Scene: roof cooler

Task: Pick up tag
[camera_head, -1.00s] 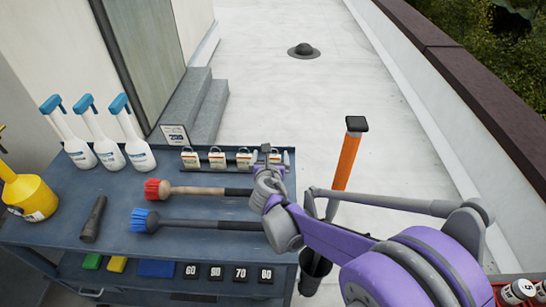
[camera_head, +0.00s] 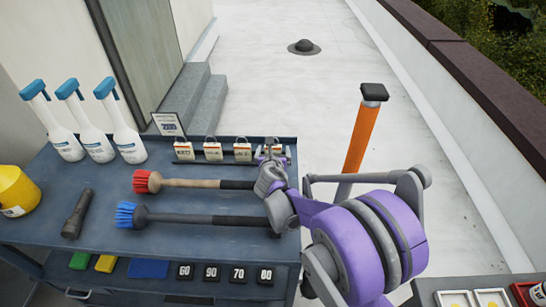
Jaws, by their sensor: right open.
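Several small white tags with metal loops stand in a row on a rail at the cart's back edge: a left one (camera_head: 184,150), a middle one (camera_head: 213,150) and a right one (camera_head: 243,151). My right gripper (camera_head: 272,151) is open at the right end of this row, just right of the right tag. Black number tags, such as the one marked 80 (camera_head: 264,275), lie on the lower shelf. My left gripper is not in view.
The dark cart top (camera_head: 90,225) holds a red brush (camera_head: 143,182), a blue brush (camera_head: 128,215), spray bottles (camera_head: 92,135), a flashlight (camera_head: 77,213) and a yellow container (camera_head: 15,192). An orange-handled post (camera_head: 361,137) stands right of the cart. Another tray (camera_head: 430,287) is at lower right.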

